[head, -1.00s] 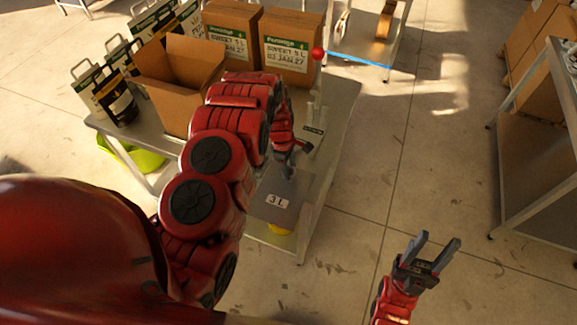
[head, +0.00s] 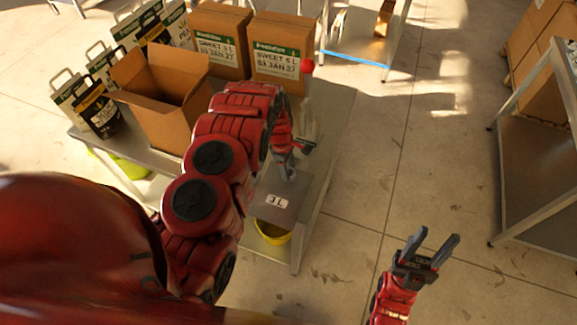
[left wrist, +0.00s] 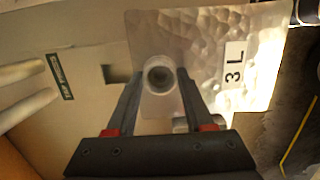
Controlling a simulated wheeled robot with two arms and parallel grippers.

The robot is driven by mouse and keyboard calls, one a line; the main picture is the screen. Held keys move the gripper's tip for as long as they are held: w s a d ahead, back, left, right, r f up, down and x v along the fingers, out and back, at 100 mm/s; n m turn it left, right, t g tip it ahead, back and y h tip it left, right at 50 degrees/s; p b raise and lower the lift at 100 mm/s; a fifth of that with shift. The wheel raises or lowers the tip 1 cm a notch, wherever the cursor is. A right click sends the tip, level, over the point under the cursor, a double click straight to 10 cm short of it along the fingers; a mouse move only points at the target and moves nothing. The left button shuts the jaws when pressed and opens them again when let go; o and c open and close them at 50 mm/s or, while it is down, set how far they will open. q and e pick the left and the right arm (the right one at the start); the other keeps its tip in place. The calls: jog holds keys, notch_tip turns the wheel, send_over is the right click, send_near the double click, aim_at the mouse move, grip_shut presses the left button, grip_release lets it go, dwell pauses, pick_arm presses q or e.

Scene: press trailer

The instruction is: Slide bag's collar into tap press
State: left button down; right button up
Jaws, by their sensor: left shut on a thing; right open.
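The silver bag (head: 290,212) with its 3 L label lies flat near the front of the press table. It fills the upper right of the left wrist view (left wrist: 205,50). Its round pale collar (left wrist: 160,75) stands between the fingertips of my left gripper (left wrist: 160,78), which is shut on it. In the head view this gripper (head: 288,165) is partly hidden by my arm. The tap press has a red lever knob (head: 308,66); its pale posts (left wrist: 25,90) and a notch (left wrist: 118,74) show just left of the collar. My right gripper (head: 429,255) is open and empty.
An open carton (head: 165,120), two closed cartons (head: 275,50) and several black-and-white pouches (head: 98,110) stand on the table's far side. A yellow bucket (head: 272,232) sits below the front edge. A grey rack (head: 535,150) is at the right. Open floor lies between.

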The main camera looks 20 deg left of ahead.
pick_arm(q)
jog(key=shift+s+f, duration=0.15)
jog(key=shift+f, duration=0.85)
jog(key=shift+w+b, duration=0.35)
jog(key=shift+w, duration=0.05)
jog(key=shift+w+b, duration=0.45)
jog(key=shift+w, duration=0.25)
jog(key=shift+w+d+b, duration=0.1)
jog(key=shift+w+b, duration=1.15)
jog(key=shift+b, duration=0.35)
jog(key=shift+w+b, duration=1.15)
jog(key=shift+b, duration=1.35)
jog(key=shift+w+b, duration=0.15)
jog(key=shift+b, duration=0.55)
jog(key=shift+w+b, duration=0.25)
jog(key=shift+b, duration=0.35)
